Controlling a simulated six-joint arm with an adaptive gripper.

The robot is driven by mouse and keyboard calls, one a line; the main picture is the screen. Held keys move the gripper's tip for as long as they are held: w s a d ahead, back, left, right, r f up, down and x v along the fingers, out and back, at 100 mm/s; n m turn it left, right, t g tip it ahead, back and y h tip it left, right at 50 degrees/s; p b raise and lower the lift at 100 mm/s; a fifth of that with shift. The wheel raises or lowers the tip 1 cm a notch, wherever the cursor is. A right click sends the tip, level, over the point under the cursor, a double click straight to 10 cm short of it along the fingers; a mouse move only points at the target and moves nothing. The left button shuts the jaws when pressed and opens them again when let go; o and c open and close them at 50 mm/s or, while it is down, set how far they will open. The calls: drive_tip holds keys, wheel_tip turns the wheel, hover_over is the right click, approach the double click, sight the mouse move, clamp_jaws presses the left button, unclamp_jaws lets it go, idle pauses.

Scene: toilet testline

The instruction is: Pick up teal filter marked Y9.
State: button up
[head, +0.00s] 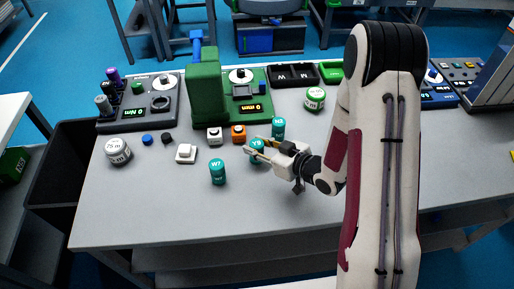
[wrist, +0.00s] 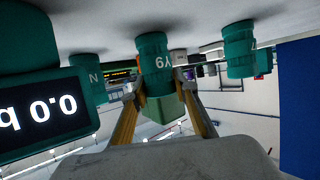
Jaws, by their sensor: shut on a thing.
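The teal filter marked Y9 (head: 257,144) stands upright near the middle of the table, partly hidden by my gripper. My gripper (head: 255,149) reaches in from the right and is shut on it, one finger on each side. In the wrist view, which is upside down, the Y9 filter (wrist: 157,62) sits between my two fingers (wrist: 158,92). I cannot tell whether its base is clear of the table. A teal filter marked W7 (head: 218,172) stands to the front left. Another teal filter (head: 278,128) stands just behind Y9, to the right.
A green-and-white jar (head: 314,98) is at the back right. The table front is clear.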

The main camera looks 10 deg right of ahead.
drive_tip(key=shift+r, duration=0.2)
drive_tip(key=shift+r, duration=4.8)
